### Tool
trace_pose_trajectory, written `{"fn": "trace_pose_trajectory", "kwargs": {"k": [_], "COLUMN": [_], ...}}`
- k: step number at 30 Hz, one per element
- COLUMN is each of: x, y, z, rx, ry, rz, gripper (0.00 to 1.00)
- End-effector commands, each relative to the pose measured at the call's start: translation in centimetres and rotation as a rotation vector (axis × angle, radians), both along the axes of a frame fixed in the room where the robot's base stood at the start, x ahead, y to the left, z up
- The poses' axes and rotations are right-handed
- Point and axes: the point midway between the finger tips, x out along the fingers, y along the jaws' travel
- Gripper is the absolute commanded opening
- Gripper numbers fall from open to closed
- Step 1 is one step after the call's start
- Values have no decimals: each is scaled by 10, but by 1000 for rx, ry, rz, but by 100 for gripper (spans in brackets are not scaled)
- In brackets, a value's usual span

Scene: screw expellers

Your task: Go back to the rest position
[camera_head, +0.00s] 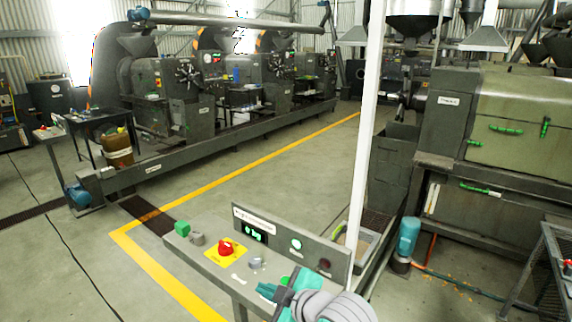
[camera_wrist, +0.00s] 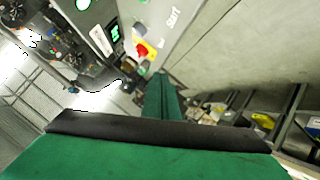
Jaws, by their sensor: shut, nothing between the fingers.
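My gripper (camera_head: 270,291) is teal and grey and shows at the bottom middle of the head view, in front of the control panel (camera_head: 262,233). Its fingers are shut with nothing between them. The panel carries a red knob (camera_head: 226,247) on a yellow plate, a small lit display (camera_head: 254,232) and a pale green button (camera_head: 295,245). In the wrist view the green fingers with a dark pad (camera_wrist: 160,128) fill the lower part. The panel's red switch (camera_wrist: 143,49) shows beyond them, apart from the fingers. The right part of the panel's desk is hidden behind my arm.
A white post (camera_head: 367,130) rises just behind the panel. A large machine (camera_head: 500,125) stands at the right, with a teal motor (camera_head: 408,238) low beside it. A row of expellers (camera_head: 190,85) runs along the back left. The floor with yellow lines (camera_head: 160,275) is clear at left.

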Motion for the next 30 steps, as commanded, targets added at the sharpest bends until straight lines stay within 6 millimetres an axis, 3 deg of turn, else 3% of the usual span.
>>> {"fn": "trace_pose_trajectory", "kwargs": {"k": [9, 16, 23, 30], "x": [11, 12, 5, -16], "y": [49, 63, 61, 53], "z": [33, 45, 31, -9], "rx": [341, 619, 849, 1021], "ry": [-103, -150, -161, -148], "rz": [-61, -161, -295, -457], "gripper": [0, 0, 0, 0]}}
